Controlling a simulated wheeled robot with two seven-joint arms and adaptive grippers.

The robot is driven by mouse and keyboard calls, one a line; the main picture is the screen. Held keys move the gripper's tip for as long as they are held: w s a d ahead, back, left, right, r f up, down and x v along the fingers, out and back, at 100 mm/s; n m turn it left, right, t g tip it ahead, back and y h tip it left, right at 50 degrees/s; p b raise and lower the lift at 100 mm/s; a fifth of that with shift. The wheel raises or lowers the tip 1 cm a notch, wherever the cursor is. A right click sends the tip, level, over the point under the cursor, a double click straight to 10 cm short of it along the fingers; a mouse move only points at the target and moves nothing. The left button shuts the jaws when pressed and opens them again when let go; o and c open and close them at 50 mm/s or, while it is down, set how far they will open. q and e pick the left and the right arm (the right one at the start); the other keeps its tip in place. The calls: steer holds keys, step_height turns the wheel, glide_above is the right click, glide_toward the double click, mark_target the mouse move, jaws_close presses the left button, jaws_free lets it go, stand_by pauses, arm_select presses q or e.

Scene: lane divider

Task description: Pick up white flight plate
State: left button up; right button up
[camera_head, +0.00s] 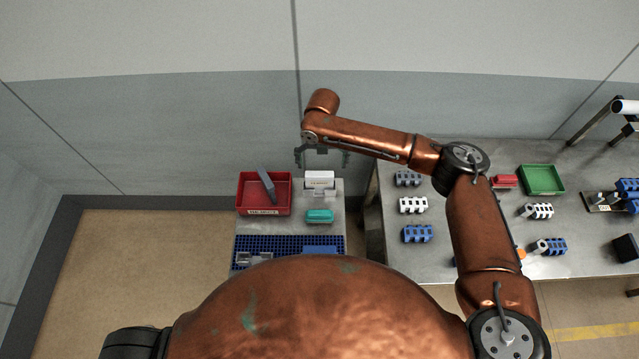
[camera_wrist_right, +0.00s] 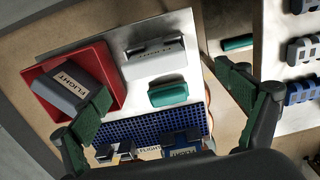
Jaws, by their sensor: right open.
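A white block-like plate (camera_head: 319,178) with dark lettering stands near the back of the small grey table. In the right wrist view the white plate (camera_wrist_right: 157,65) lies ahead, between the lines of the two fingers. A dark slot or bar shows along its upper side. My right gripper (camera_head: 322,157) is open and empty, above and behind the white plate in the head view. In the wrist view its green fingers (camera_wrist_right: 163,82) are spread wide, apart from the plate. My left gripper is not in view.
A red bin (camera_head: 243,203) left of the plate holds a tilted grey piece (camera_head: 266,185), marked FLIGHT in the wrist view. A teal block (camera_head: 319,216) and a blue grid mat (camera_head: 275,242) lie in front. A larger table (camera_head: 470,230) with several parts stands right.

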mark_target(319, 173)
steer(key=shift+a+f+p, duration=0.25)
steer(key=shift+f+p, duration=0.05)
steer(key=shift+f, duration=1.5)
steer(key=shift+a+f+p, duration=0.2)
steer(key=shift+f+p, duration=0.1)
steer(key=shift+f, duration=1.45)
steer(key=shift+c, duration=0.7)
steer(key=shift+w, duration=0.1)
steer(key=c, duration=1.3)
